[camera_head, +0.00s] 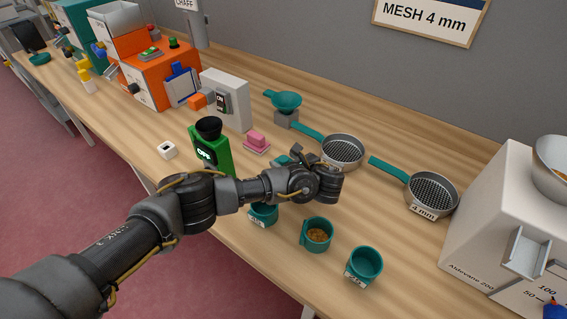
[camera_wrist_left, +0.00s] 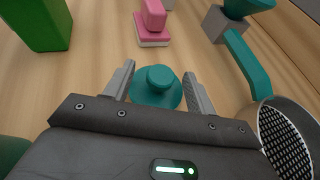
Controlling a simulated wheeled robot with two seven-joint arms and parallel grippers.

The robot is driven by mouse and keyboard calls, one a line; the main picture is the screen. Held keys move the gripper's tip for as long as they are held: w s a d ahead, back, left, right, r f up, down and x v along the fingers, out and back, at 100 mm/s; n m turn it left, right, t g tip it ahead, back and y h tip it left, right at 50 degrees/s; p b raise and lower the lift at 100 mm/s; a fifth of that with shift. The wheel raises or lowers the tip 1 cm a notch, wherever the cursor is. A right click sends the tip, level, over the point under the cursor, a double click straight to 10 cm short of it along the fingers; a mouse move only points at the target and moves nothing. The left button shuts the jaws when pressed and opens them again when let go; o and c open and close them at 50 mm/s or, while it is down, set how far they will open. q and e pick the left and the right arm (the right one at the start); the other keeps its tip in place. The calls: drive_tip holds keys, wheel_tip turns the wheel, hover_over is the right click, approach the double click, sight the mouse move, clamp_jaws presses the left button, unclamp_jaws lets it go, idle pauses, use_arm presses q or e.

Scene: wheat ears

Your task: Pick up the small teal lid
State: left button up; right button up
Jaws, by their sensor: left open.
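The small teal lid (camera_wrist_left: 157,88) is round with a knob on top. It lies on the wooden bench, between the two fingers of my left gripper (camera_wrist_left: 156,76) in the wrist view. The fingers are open, one on each side, with gaps between them and the knob. In the head view only a small part of the lid (camera_head: 282,160) shows, beside my left gripper (camera_head: 300,160); the rest is hidden by the hand. My right gripper is in neither view.
Several teal cups (camera_head: 365,265) stand on the near side of the hand. Two sieves, one (camera_head: 343,152) close behind it and one (camera_head: 432,195) farther right, lie on the bench. A pink block (camera_head: 257,142), a green device (camera_head: 222,158) and a teal funnel (camera_head: 286,102) stand nearby.

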use_arm(q)
drive_tip(key=shift+c, duration=0.5)
drive_tip(key=c, duration=1)
drive_tip(key=shift+o, duration=0.2)
